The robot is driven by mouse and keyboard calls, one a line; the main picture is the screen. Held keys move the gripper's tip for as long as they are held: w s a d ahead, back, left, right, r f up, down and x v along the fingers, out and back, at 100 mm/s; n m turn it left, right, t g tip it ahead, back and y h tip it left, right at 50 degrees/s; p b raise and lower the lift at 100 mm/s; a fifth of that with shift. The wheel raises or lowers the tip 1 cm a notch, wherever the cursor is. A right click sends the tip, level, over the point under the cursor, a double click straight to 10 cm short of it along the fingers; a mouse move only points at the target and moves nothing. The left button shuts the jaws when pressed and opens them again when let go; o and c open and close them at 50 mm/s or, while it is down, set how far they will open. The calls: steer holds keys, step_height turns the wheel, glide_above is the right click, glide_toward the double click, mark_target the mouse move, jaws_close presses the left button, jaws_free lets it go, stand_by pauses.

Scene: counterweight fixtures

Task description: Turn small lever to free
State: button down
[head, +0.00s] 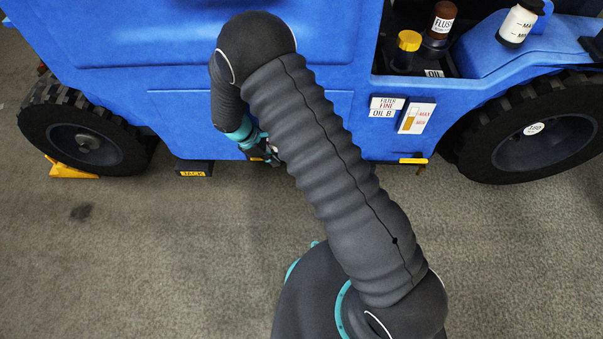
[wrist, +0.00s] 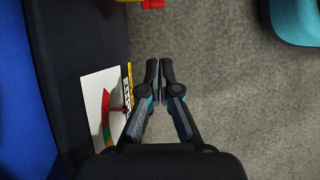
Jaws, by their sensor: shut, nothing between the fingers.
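In the wrist view, a white plate (wrist: 91,88) with coloured patches is fixed on the dark lower side of the blue vehicle (head: 190,105). A small red lever or pointer (wrist: 106,101) stands over the plate; which it is, and its exact setting, I cannot tell. A yellow-and-black label (wrist: 128,88) lies along the plate's right edge, its text unreadable. My gripper (wrist: 166,70) is shut and empty, to the right of the plate and apart from it. In the head view my gripper (head: 270,156) is at the vehicle's lower edge, partly hidden by my arm.
Another red part (wrist: 153,4) shows at the top of the wrist view. In the head view, a yellow handle (head: 412,161) sits low on the vehicle at right. Wheels (head: 85,138) flank the side. Bottles (head: 442,20) stand in a recess. The grey floor (head: 170,250) in front is clear.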

steer(key=d+f, duration=0.7)
steer(key=f, duration=0.1)
steer(key=shift+d+f, duration=0.15)
steer(key=shift+d, duration=0.1)
steer(key=shift+s, duration=0.1)
steer(key=shift+d+f+b, duration=0.3)
steer(key=shift+d+b, duration=0.25)
steer(key=shift+b, duration=0.2)
